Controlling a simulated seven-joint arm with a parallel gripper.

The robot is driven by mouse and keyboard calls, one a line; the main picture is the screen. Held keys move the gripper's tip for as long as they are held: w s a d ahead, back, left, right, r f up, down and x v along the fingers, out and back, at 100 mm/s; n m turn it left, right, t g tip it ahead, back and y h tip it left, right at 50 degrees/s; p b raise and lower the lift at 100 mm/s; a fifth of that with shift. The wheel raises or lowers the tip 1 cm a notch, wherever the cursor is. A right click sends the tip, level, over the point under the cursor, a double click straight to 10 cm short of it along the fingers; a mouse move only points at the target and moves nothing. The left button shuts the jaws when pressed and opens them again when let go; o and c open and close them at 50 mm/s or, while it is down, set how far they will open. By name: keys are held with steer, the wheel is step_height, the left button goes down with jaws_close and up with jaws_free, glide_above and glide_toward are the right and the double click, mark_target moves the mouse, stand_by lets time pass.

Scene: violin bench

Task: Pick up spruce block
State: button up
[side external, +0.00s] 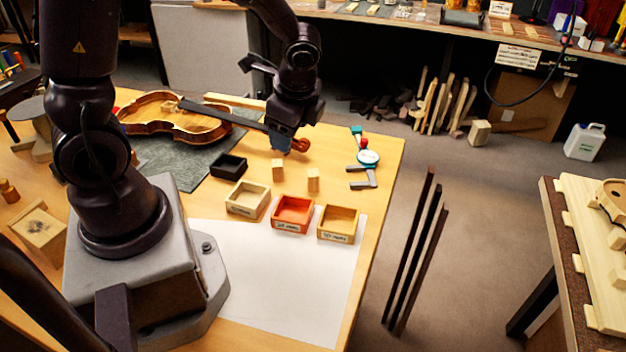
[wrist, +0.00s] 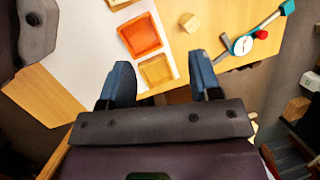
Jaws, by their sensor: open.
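I cannot tell by look which is spruce. One pale block (wrist: 188,22) shows in the wrist view, beyond the fingers and right of the trays; the other is not clearly in view there. My gripper (side external: 287,142) is above the bench, behind the blocks in the side view. Its blue fingers (wrist: 160,63) are apart with nothing held between them.
A pale wooden tray (side external: 232,209), an orange tray (side external: 291,229) and an ochre tray (side external: 337,237) stand in front of the blocks. A black tray (side external: 229,166) is to their left. A dial gauge (side external: 369,158) lies near the bench's right edge. A violin body (side external: 175,117) lies behind.

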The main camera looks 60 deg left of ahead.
mark_target(313, 173)
steer(key=w+a+f+m, duration=0.1)
steer(key=w+f+m, duration=0.1)
steer(key=f+m, duration=0.2)
steer(key=w+a+f+m+t, duration=0.1)
steer(key=w+f+m, duration=0.1)
steer(key=f+m, duration=0.2)
steer(key=w+a+f+m, duration=0.1)
steer(key=w+f+m, duration=0.1)
steer(key=f+m, duration=0.2)
steer(key=shift+w+a+f+t, duration=0.15)
steer(key=shift+w+a+t, duration=0.1)
steer(key=shift+w+t, duration=0.15)
steer(key=shift+s+a+x, duration=0.1)
steer(key=shift+x, duration=1.25)
steer(key=shift+s+a+x, duration=0.1)
steer(key=shift+x, duration=1.25)
steer(key=c, duration=1)
